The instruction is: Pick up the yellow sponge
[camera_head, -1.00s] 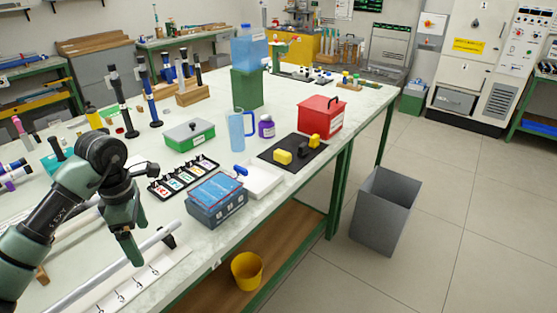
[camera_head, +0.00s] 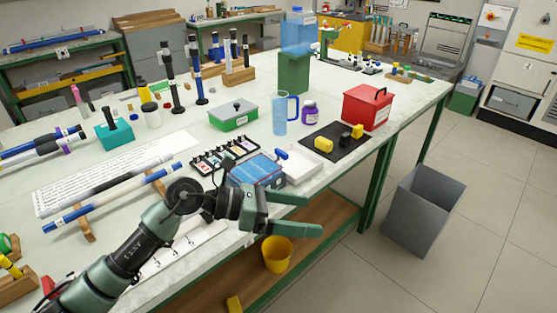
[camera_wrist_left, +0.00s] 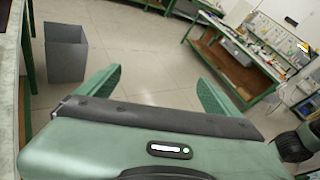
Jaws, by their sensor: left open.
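A small yellow block (camera_head: 234,304) that looks like a sponge lies on the wooden lower shelf (camera_head: 320,225), at the bottom edge of the head view, partly cut off. Two other yellow pieces, one (camera_head: 323,144) nearer and one (camera_head: 357,131) farther, sit on a black mat on the tabletop. My left gripper (camera_head: 320,215) is open and empty. It points right, in front of the table's front edge, above and right of the block on the shelf. In the left wrist view its fingers (camera_wrist_left: 160,75) are spread over bare floor. My right gripper is out of view.
A yellow bucket (camera_head: 277,255) stands on the lower shelf beneath my left gripper. A grey bin (camera_head: 424,212) stands on the floor to the right. The blue box (camera_head: 256,171) and white tray (camera_head: 300,166) sit near the table's front edge. The floor in front is clear.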

